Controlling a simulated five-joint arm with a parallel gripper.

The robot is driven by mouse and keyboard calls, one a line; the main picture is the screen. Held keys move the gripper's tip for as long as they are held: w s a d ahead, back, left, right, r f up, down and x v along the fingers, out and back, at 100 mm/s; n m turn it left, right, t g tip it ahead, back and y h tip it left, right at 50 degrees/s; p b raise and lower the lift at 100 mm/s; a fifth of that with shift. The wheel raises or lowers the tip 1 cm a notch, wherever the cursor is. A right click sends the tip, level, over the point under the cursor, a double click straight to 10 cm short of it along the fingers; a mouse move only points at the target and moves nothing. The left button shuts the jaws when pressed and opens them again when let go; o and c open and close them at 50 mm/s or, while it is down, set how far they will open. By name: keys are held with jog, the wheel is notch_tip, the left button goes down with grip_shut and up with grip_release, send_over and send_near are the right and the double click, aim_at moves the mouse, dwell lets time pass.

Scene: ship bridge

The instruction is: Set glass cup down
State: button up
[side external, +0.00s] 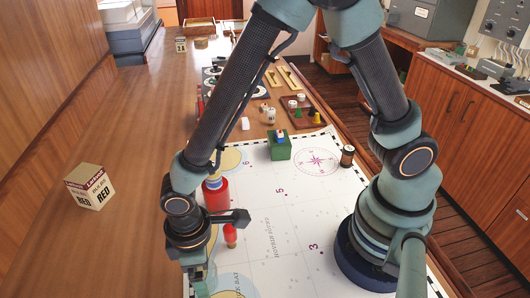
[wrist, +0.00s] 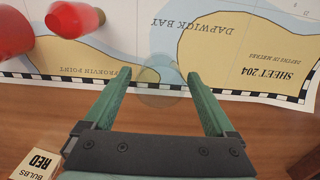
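The glass cup (wrist: 162,90) shows in the wrist view as a faint, see-through round shape between the fingertips of my gripper (wrist: 160,76). It overlaps the chart's checkered border and the wooden table edge strip. The two green fingers stand apart on either side of it. I cannot tell whether they touch the cup or whether its base rests on anything. In the side external view my gripper (side external: 197,284) points down at the lower left of the chart (side external: 285,210), partly cut off by the frame, and I cannot make out the cup there.
A red cylinder (side external: 216,196) and a smaller red object (side external: 230,236) stand close to my gripper. A bulb box (side external: 90,187) sits on the wood at left. A green block (side external: 279,146) and a dark jar (side external: 347,156) stand farther back. The chart's middle is clear.

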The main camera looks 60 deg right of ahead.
jog(key=shift+r, duration=0.1)
notch_tip(320, 180, up, 12)
jog(key=w+d+r+m+t, duration=0.1)
jog(key=d+r+m, duration=0.3)
jog(key=d, duration=0.8)
jog(key=w+d+r+m+t, duration=0.1)
jog(key=d+r+m+t, duration=0.3)
jog(key=d+r, duration=0.3)
jog(key=d+m, duration=0.1)
jog(key=d, duration=0.4)
jog(key=shift+w+d+r+t, duration=0.2)
jog(key=shift+w+d+t, duration=0.05)
jog(key=shift+w+t, duration=0.1)
jog(key=shift+o, duration=0.2)
jog(key=shift+a, duration=0.1)
